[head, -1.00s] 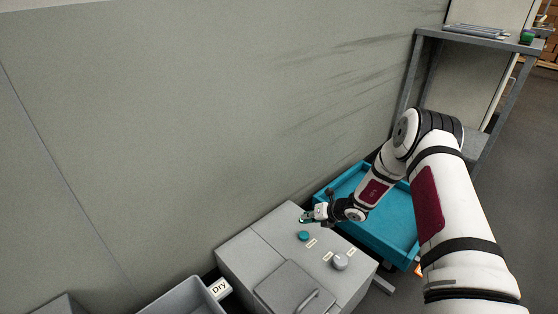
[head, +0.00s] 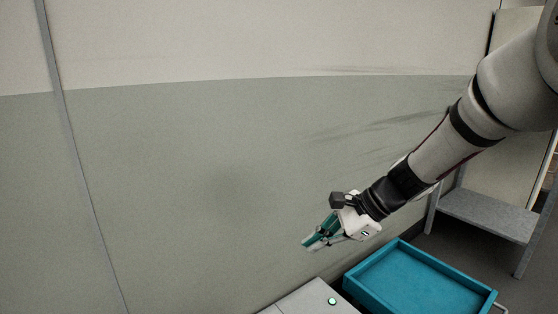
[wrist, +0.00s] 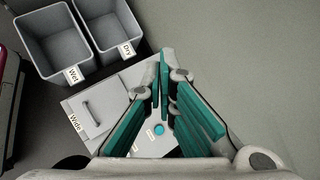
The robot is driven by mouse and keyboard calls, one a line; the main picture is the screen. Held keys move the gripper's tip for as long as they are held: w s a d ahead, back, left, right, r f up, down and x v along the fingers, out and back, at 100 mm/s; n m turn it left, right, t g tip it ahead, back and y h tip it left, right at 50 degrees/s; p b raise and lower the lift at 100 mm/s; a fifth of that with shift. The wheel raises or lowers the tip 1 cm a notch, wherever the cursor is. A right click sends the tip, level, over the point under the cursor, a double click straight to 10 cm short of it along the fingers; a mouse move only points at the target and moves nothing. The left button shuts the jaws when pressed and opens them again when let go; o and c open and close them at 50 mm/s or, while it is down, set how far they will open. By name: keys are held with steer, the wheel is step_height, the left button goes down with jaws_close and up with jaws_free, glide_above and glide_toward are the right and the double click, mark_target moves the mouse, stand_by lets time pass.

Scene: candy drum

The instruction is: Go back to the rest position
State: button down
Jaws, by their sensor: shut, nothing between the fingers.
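My gripper (head: 312,243) is raised in front of the wall in the head view, above the grey cabinet (head: 300,302) and left of the blue tray. Its teal fingers are shut and empty. In the wrist view my gripper (wrist: 164,60) points down past the cabinet top. A round button shows on that top in the head view (head: 332,301), lit pale green at its middle, and looks teal in the wrist view (wrist: 159,129). The fingers are apart from the button.
A blue tray (head: 368,286) stands right of the cabinet. A grey shelf (head: 487,214) is behind it at the right. Grey bins marked Wet (wrist: 66,52) and Dry (wrist: 121,28) show in the wrist view. The space by the wall left of my gripper is clear.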

steer(key=s+d+r+n+g+h, duration=0.1)
steer(key=s+r+n+h, duration=0.2)
steer(key=s, duration=0.6)
steer(key=s+d+r+n+g, duration=0.1)
steer(key=s+r+n, duration=0.35)
steer(key=s, duration=0.45)
steer(key=s+d+f+n+h, duration=0.1)
steer(key=s+d+n+h, duration=0.25)
steer(key=s, duration=0.55)
steer(key=s+d+n+h, duration=0.2)
steer(key=s+d+n, duration=0.25)
steer(key=s, duration=0.45)
step_height(320, 180, up, 36)
steer(key=d+t+p, duration=0.1)
steer(key=t+p, duration=0.3)
steer(key=p, duration=3)
steer(key=shift+s+p, duration=0.25)
steer(key=shift+p, duration=0.1)
